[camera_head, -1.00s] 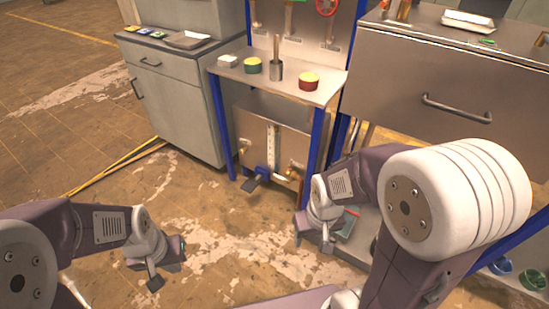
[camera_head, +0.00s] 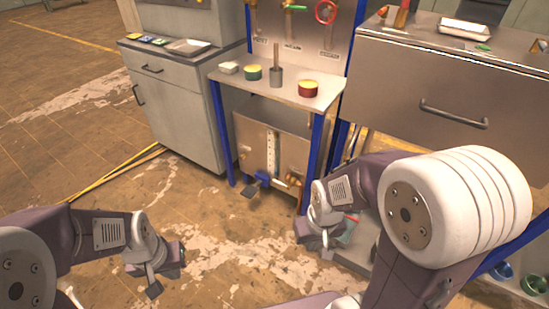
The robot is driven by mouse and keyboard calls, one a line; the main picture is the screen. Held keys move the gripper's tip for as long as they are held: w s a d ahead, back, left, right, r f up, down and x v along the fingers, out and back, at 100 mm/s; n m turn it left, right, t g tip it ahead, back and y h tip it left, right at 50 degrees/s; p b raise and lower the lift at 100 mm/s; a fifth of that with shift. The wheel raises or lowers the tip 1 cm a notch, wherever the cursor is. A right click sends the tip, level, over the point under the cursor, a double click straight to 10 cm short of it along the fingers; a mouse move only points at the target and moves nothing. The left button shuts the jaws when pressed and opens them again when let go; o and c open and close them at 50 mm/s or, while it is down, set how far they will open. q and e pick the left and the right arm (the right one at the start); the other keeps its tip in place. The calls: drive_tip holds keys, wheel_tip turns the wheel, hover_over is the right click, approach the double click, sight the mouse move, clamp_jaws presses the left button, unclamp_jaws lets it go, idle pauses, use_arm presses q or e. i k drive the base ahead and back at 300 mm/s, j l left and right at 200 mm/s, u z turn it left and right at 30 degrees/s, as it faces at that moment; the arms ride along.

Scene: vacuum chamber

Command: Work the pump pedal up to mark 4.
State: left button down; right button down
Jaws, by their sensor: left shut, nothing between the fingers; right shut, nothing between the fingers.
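The pump is a metal box (camera_head: 290,151) under the small steel table, with a pale vertical scale (camera_head: 271,152) on its front. The scale's marks are too small to read. The dark pedal (camera_head: 250,191) sticks out low at the front, beside a blue part (camera_head: 263,178). My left gripper (camera_head: 154,278) is shut and empty at the lower left, well short of the pedal. My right gripper (camera_head: 318,242) is shut and empty, to the right of the pedal and nearer to me, apart from it.
The small table (camera_head: 285,92) has blue legs and holds a green tin (camera_head: 251,74), a red tin (camera_head: 308,89) and a grey cup (camera_head: 276,81). A grey cabinet (camera_head: 176,95) stands left, a steel bench (camera_head: 430,85) right. The floor before the pedal is clear.

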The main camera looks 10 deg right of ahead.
sight(249, 190)
drive_tip(key=i+j+z, duration=0.45)
drive_tip(key=i+z, duration=0.15)
drive_tip(key=i+j+z, duration=0.65)
drive_tip(key=j+z, duration=0.2)
drive_tip(key=j, duration=0.2)
drive_tip(key=i+j+z, duration=0.15)
drive_tip(key=j+z, duration=0.15)
drive_tip(key=j, duration=0.15)
drive_tip(key=i+j+z, duration=0.1)
drive_tip(key=j+z, duration=0.2)
drive_tip(key=j, duration=0.15)
